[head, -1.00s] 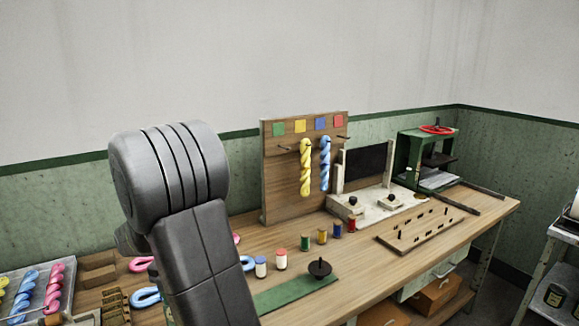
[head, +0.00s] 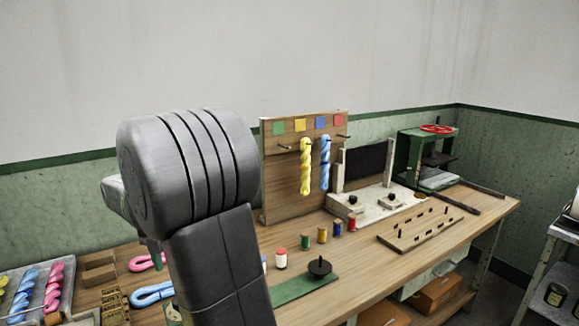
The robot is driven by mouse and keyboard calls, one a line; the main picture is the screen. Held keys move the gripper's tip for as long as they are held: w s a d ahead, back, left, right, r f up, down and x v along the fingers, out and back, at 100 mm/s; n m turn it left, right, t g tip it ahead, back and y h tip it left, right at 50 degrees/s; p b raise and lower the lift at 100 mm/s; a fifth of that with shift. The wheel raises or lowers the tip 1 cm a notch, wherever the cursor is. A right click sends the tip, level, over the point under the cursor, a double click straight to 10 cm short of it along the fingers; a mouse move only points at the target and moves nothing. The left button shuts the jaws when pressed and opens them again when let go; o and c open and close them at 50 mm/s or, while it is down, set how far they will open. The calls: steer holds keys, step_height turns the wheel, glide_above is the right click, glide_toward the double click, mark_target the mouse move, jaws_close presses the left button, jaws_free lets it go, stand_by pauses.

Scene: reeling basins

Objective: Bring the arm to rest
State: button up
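My arm shows as a large grey link and rounded joint in the left half of the head view, standing up in front of the bench. My gripper cannot be made out; the end of the arm is hidden behind the grey joint. Behind the arm is the wooden workbench (head: 372,262). The arm covers part of the bench's middle, including part of a white spool and the left end of a green strip (head: 303,288).
A pegboard (head: 280,180) holds yellow (head: 305,168) and blue (head: 325,165) skeins. Several spools, a black knobbed disc (head: 319,268) and a pegged wooden board (head: 420,228) stand on the bench. A green press (head: 425,158) is at the back right. A tray of skeins (head: 10,290) sits left.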

step_height(320, 180, down, 10)
steer(key=shift+f, duration=0.2)
steer(key=m, duration=1.5)
steer(key=shift+m+p, duration=0.3)
steer(key=m, duration=0.5)
stand_by(0.4)
stand_by(0.4)
